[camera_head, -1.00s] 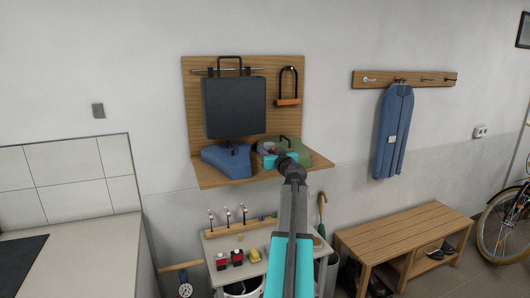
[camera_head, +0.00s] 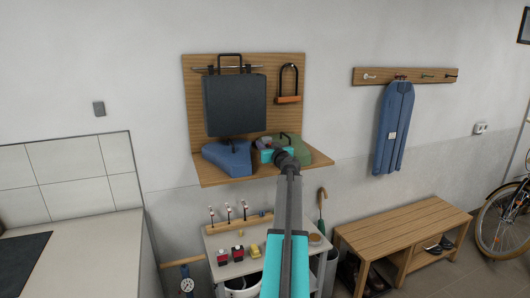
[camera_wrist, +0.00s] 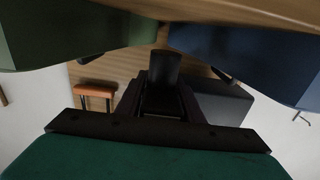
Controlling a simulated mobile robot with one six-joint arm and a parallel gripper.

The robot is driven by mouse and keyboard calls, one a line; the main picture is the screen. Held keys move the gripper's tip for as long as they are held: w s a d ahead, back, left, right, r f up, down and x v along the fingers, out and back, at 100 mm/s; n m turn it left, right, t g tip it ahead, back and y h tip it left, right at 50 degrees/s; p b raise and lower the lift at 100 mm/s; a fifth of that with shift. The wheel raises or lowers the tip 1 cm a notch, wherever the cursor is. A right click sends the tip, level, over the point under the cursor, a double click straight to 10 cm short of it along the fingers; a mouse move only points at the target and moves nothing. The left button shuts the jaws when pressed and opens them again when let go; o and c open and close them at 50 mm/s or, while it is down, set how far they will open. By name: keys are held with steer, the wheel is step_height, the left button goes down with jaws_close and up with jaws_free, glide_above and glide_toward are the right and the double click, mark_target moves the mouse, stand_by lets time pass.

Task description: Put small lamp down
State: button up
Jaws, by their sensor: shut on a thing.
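My gripper (camera_head: 268,150) is over the wooden shelf, in front of the green bag (camera_head: 312,157). It is shut on a small greyish thing (camera_head: 264,142), which I take to be the small lamp. In the wrist view, a dark, short cylinder (camera_wrist: 165,68) shows between the dark jaws; its details are too dark to tell. The wooden shelf (camera_head: 215,182) shows along the top edge of the wrist view. I cannot tell whether the held thing touches the shelf.
A blue bag (camera_head: 228,160) lies left of my gripper on the shelf. A dark case (camera_head: 234,106) and an orange-and-black lock (camera_head: 288,86) hang on the backboard. A small table (camera_head: 222,245) with several items stands below, with a wooden bench (camera_head: 405,228) at right.

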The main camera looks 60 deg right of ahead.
steer(key=shift+w+d+r, duration=0.1)
steer(key=shift+w+d, duration=0.25)
steer(key=shift+d, duration=0.05)
steer(key=shift+f+p, duration=1.1)
steer(key=shift+f, duration=0.8)
steer(key=shift+f, duration=0.15)
steer(key=o, duration=1.3)
steer(key=shift+r, duration=0.25)
steer(key=shift+s+a+f, duration=0.2)
steer(key=shift+s, duration=0.1)
steer(key=shift+b+v, duration=2.4)
steer(key=shift+v, duration=3.2)
